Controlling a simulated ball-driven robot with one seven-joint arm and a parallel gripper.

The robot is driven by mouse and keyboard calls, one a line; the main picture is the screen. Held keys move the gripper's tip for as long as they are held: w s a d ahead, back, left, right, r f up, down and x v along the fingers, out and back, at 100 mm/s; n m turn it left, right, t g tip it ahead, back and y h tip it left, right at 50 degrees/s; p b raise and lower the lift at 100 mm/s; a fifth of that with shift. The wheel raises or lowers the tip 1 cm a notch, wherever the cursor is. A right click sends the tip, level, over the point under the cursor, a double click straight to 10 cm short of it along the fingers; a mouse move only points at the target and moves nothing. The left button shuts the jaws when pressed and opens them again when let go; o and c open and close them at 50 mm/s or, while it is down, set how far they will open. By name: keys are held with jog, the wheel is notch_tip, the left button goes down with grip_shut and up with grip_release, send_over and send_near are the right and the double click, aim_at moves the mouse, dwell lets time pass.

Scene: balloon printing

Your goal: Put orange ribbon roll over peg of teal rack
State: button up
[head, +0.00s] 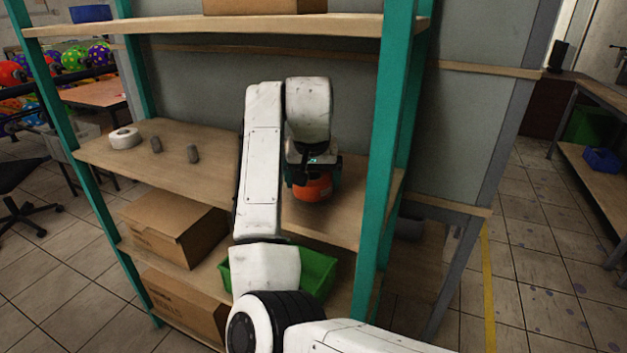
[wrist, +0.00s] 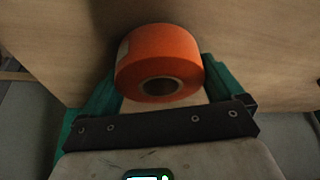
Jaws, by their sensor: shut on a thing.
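The orange ribbon roll (head: 312,188) is held in my gripper (head: 316,168) above the right half of the teal rack's middle shelf (head: 325,221). In the wrist view the orange roll (wrist: 160,52) sits between the two green fingers of my gripper (wrist: 160,84), with its hollow core facing the camera. A white roll (head: 124,138) is at the shelf's left end. My forearm hides the shelf's middle; no peg shows in the wrist view.
The rack's teal front post (head: 377,150) stands close to the right of my gripper, and the upper shelf (head: 220,27) is above. Cardboard boxes (head: 172,228) and a green bin (head: 318,270) are on lower shelves. The shelf between the right peg and my forearm is clear.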

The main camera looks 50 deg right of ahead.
aim_at(312, 182)
jog(key=shift+d+f, duration=0.2)
jog(key=shift+f, duration=0.2)
jog(key=shift+f, duration=0.1)
jog(key=o, duration=0.7)
jog(key=v, duration=0.7)
jog(key=shift+a+r, duration=0.15)
jog(key=shift+r, duration=0.15)
